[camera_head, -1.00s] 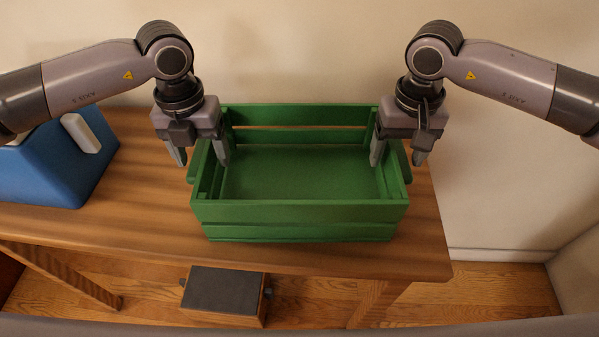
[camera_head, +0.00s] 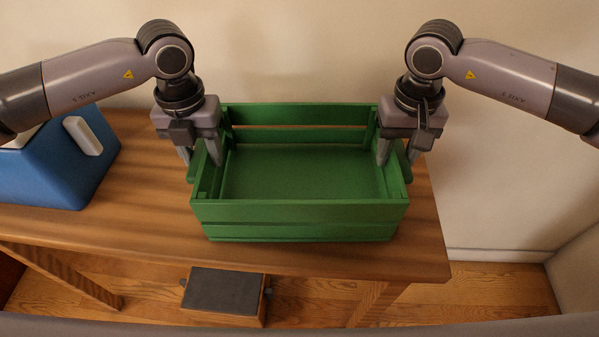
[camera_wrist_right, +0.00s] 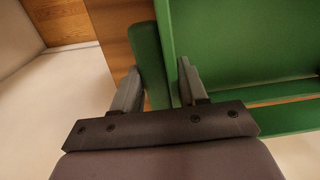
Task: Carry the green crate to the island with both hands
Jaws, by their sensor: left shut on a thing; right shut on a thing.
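The green crate (camera_head: 300,211) is slatted, looks empty and stands upright on the wooden table. My left gripper (camera_head: 201,158) is shut on its left end, one finger inside the crate and one outside. My right gripper (camera_head: 396,158) is shut on the right end in the same way. In the right wrist view, the right gripper's fingers (camera_wrist_right: 160,85) stand on either side of a green handle piece (camera_wrist_right: 150,65) at the crate's end. The crate's inner floor (camera_wrist_right: 245,40) also shows there.
The wooden table (camera_head: 420,240) carries a blue container (camera_head: 50,165) left of the crate. A small dark-topped stool or box (camera_head: 222,291) is on the floor in front of the table. A wall rises close behind the crate. Bare floor (camera_head: 480,300) lies at the right.

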